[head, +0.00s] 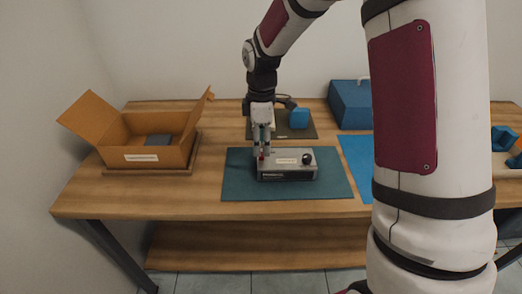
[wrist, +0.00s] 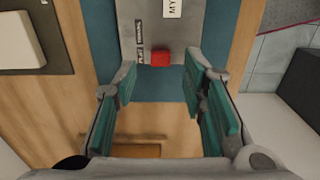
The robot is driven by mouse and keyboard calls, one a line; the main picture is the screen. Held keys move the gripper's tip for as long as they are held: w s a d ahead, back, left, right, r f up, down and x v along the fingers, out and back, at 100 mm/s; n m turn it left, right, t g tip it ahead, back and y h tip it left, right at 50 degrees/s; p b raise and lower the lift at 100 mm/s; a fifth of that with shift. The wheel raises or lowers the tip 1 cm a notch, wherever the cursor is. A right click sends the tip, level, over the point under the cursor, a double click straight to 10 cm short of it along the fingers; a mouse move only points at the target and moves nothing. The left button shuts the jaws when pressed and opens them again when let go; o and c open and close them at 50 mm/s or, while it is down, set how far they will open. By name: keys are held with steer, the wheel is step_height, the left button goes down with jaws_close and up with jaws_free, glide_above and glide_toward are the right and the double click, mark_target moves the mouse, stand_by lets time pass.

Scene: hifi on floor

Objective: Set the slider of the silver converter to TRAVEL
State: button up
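The silver converter (head: 287,172) lies on a teal mat (head: 230,185) on the table. Its grey top (wrist: 190,30) shows in the wrist view, with a red slider (wrist: 160,57) near one end. Two small dark labels sit left of the slider; it is level with the lower one (wrist: 141,57), near the converter's end. The lettering is too small to read surely. A black knob (head: 307,158) stands at the converter's right end. My gripper (head: 262,150) points down over its left end. In the wrist view my gripper (wrist: 158,74) is open, its teal-padded fingers on either side of the slider, apparently not touching it.
An open cardboard box (head: 150,140) stands at the left with a dark item inside. Behind the converter is a dark tray (head: 282,130) with a blue block (head: 299,118). A blue case (head: 350,105) stands at the back right. A blue mat (head: 356,155) lies right of the converter.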

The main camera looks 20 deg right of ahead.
mark_target(262, 154)
steer(key=shift+f, duration=1.7)
jaws_close()
